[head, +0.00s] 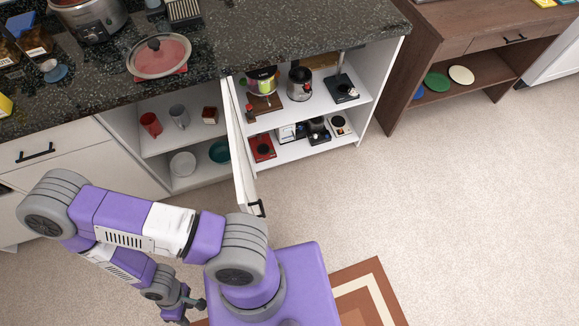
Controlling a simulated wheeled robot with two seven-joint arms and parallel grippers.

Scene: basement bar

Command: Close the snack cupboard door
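A white cupboard door (240,150) stands wide open, seen almost edge-on, jutting out from the cabinet under the dark counter. Its black handle (257,208) is at the outer end. Open shelves show on both sides of it; I cannot tell which side it covers. My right gripper is out of view.
The granite counter (226,30) carries a lidded pan (159,56) and a cooker (91,18). A closed drawer (48,148) is at left. A brown wooden unit (470,60) stands right. Carpet (440,190) is clear to the right; a patterned rug (368,290) lies below.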

